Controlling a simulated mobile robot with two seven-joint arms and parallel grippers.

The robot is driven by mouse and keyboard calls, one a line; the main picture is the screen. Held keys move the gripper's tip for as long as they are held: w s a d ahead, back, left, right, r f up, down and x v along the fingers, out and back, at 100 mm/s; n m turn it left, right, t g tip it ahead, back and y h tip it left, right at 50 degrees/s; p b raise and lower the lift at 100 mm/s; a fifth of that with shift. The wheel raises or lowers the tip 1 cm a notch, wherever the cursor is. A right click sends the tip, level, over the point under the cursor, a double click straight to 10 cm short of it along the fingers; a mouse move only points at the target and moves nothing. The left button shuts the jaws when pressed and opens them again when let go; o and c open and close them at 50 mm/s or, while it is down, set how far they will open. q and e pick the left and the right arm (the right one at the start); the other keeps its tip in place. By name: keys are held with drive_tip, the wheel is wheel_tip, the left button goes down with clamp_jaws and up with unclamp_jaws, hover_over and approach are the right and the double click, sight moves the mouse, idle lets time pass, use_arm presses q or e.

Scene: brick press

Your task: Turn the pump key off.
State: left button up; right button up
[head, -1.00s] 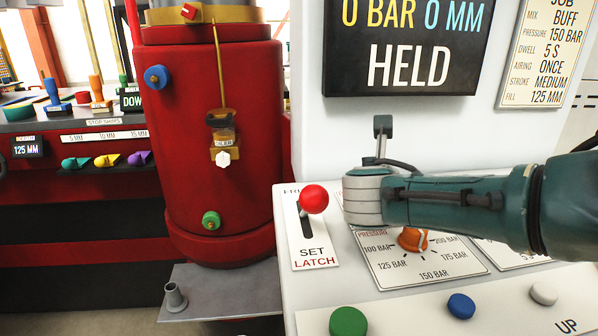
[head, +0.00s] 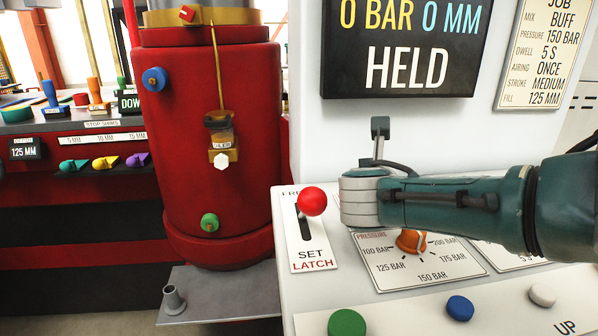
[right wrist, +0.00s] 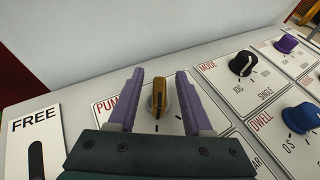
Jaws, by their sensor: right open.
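The pump key (right wrist: 159,97) is a small brass-yellow knob on a white plate with red lettering partly hidden by my gripper, in the right wrist view. My right gripper (right wrist: 160,73) is open, with one purple finger on each side of the key; a gap shows on both sides. The key's grip runs roughly along the fingers. Its lower part and most of its plate's markings are hidden by my gripper. In the head view my right arm hides the key and the gripper's fingers. My left gripper is not in view.
A red-ball latch lever (head: 312,201) stands just left of my right wrist. An orange pressure knob (head: 411,241) lies below my arm. A black mode knob (right wrist: 242,64) and blue dwell knob (right wrist: 300,117) are right of the key. The screen (head: 400,50) reads HELD.

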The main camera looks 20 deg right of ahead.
drive_tip(key=p+v, duration=0.5)
drive_tip(key=v, duration=0.3)
drive_tip(key=shift+s+a+r, duration=0.15)
drive_tip(key=shift+r, duration=0.05)
drive_tip(key=shift+s+a+r+p, duration=0.15)
drive_tip(key=shift+s+a+p, duration=0.25)
drive_tip(key=shift+s+a, duration=0.1)
